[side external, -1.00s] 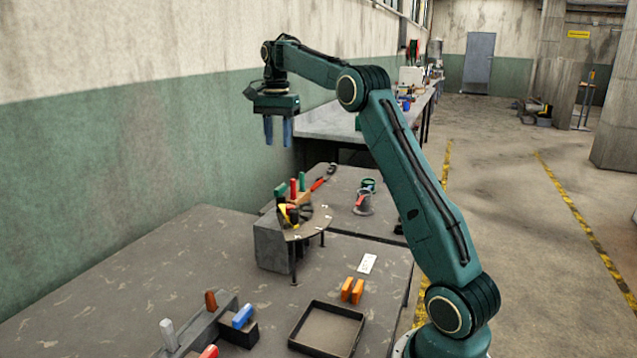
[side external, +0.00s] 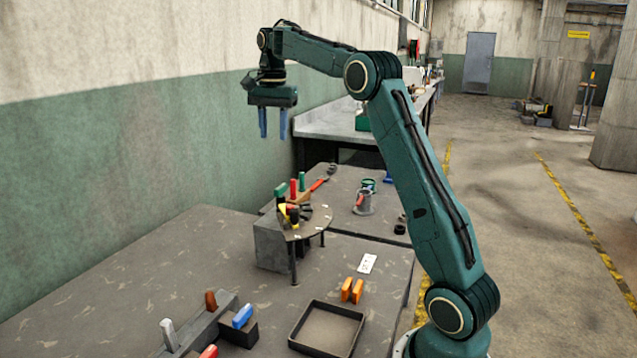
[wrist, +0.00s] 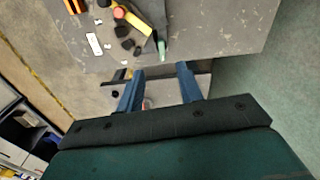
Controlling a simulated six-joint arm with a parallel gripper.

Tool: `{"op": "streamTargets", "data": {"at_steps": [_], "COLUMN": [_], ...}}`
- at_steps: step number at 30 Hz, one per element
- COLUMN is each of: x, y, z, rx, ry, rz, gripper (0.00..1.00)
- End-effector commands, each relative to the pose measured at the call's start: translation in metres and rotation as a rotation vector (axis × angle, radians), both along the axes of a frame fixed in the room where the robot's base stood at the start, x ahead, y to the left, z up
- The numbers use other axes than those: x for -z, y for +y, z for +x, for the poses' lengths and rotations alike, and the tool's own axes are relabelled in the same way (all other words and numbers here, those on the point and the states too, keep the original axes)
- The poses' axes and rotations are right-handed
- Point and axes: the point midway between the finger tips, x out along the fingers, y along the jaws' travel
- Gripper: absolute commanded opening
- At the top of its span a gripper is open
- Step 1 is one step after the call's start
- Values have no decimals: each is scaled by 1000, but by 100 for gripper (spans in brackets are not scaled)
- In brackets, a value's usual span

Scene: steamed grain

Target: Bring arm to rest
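My gripper (side external: 273,124) hangs high above the far end of the workbench, its two blue fingers pointing down. The fingers are apart with nothing between them. In the wrist view the open fingers (wrist: 160,85) also show empty, with the bench edge and floor beyond them. My arm is raised and bent, well clear of the things on the bench.
Below stands a round raised stand (side external: 316,222) with several coloured pieces on it. A black tray (side external: 327,348), two orange blocks (side external: 352,290), a white card (side external: 367,263) and a grey holder (side external: 207,328) with coloured pieces lie nearer. A grey cup (side external: 363,203) stands behind. The wall is at left.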

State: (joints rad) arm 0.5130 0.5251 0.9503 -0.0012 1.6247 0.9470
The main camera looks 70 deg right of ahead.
Motion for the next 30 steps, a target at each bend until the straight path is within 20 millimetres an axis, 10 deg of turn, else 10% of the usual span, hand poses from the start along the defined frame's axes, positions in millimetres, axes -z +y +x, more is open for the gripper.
{"op": "streamTargets", "data": {"at_steps": [15,30], "x": [-35,-21], "y": [108,191], "z": [-58,-145], "rx": [-431,-844], "ry": [-109,-211], "rz": [-84,-184], "gripper": [36,36]}}
